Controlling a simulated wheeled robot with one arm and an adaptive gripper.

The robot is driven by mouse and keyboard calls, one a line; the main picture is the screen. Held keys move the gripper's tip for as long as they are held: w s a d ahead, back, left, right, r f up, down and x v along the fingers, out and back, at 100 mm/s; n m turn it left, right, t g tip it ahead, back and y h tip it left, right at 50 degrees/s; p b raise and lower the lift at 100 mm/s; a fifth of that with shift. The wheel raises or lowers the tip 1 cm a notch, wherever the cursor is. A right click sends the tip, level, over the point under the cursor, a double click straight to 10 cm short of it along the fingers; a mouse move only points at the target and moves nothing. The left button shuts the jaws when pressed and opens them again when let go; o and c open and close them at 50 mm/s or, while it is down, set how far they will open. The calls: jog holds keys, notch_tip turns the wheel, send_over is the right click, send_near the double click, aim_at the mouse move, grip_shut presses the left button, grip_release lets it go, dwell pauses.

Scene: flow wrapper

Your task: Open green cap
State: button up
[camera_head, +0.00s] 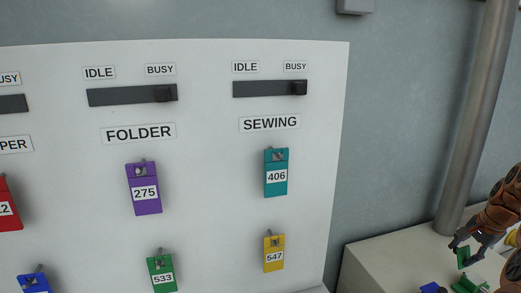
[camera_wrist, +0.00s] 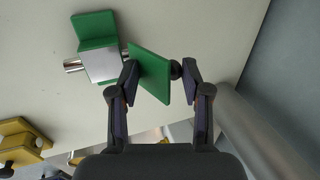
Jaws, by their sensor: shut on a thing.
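The green cap (camera_wrist: 150,74) is a flat green plate between the fingertips of my gripper (camera_wrist: 157,70) in the wrist view. The fingers are shut on it. Just left of it, a grey-white block (camera_wrist: 99,61) with a metal pin on its left side lies on the pale surface. A second green plate (camera_wrist: 96,27) adjoins that block at the top. In the head view my gripper (camera_head: 461,249) is at the lower right with the green cap (camera_head: 463,259) at its tips. Another green part (camera_head: 469,284) shows below it, cut by the frame edge.
A pale bench top (camera_head: 400,262) carries these parts. A yellow part (camera_wrist: 22,141) lies at the lower left of the wrist view. A blue part (camera_head: 432,288) is near the green one. A metal pipe (camera_head: 472,120) rises close behind. A white panel (camera_head: 210,200) with coloured tags stands left.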

jog(key=shift+w+a+f, duration=0.2)
jog(key=shift+w+f, duration=0.2)
jog(key=shift+c, duration=0.4)
jog(key=shift+f, duration=0.1)
jog(key=shift+o, duration=1.2)
jog(key=shift+w+a+f, duration=0.15)
jog(key=shift+w+f, duration=0.05)
jog(key=shift+w, duration=0.05)
jog(key=o, duration=0.8)
jog(key=shift+w+f, duration=0.1)
jog(key=shift+w, duration=0.1)
jog(key=o, duration=0.3)
jog(key=shift+s+r, duration=0.1)
jog(key=shift+r, duration=0.1)
jog(key=v, duration=1.2)
jog(key=shift+f, duration=0.1)
